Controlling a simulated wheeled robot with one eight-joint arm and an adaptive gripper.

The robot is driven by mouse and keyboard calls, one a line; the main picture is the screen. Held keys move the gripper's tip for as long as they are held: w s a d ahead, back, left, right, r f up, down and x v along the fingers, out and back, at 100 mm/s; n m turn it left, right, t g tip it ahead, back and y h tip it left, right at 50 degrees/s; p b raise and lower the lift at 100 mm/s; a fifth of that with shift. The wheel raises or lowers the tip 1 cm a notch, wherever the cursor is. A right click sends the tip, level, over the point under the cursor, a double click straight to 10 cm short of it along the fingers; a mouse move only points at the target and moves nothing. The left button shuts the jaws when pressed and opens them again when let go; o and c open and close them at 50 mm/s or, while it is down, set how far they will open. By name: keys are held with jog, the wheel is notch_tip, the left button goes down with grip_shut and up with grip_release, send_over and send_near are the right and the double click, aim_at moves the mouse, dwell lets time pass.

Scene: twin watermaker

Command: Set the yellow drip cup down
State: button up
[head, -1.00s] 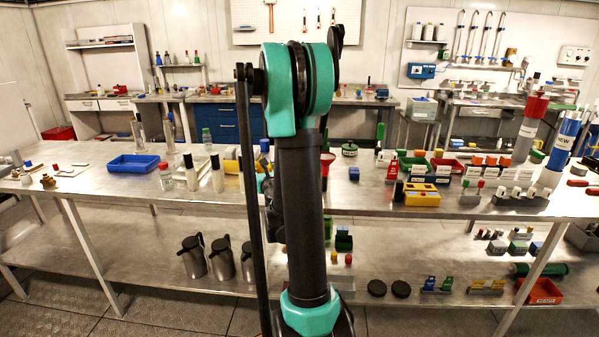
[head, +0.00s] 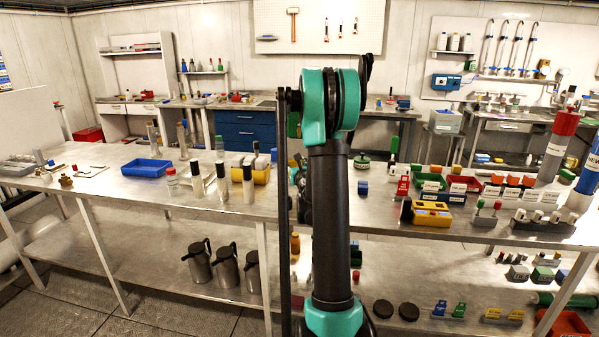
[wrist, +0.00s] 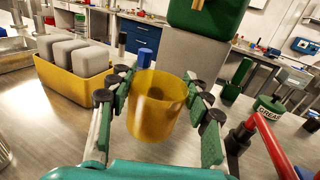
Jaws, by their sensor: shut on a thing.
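The yellow drip cup (wrist: 158,110) is a translucent amber, open-topped cup, upright in the middle of the wrist view. My gripper (wrist: 160,92) is shut on it, with green-padded fingers on its left and right sides. The cup is over the steel bench top (wrist: 52,140); I cannot tell whether its base touches the bench. In the head view my own arm hides the gripper and cup.
In the wrist view, a yellow bin (wrist: 75,92) with grey blocks stands left. A grey post (wrist: 186,62) with a green block (wrist: 208,16) stands behind the cup. A green grease tin (wrist: 270,106) and a red handle (wrist: 272,148) are right.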

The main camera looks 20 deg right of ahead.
jog(key=w+d, duration=0.4)
jog(key=w, duration=0.2)
jog(key=shift+w+d+f, duration=0.1)
jog(key=shift+w+f, duration=0.05)
jog(key=shift+f, duration=0.95)
jog(key=shift+w+a+f, duration=0.1)
jog(key=shift+w+f, duration=0.1)
jog(key=shift+f, duration=0.9)
jog(key=shift+w+d+f, duration=0.1)
jog(key=shift+w+f, duration=0.05)
jog(key=shift+f, duration=0.95)
jog(key=shift+w+d+f, duration=0.1)
jog(key=shift+w+f, duration=0.05)
jog(key=shift+f, duration=0.05)
jog(key=shift+f, duration=0.1)
jog(key=o, duration=1.1)
jog(key=shift+o, duration=0.2)
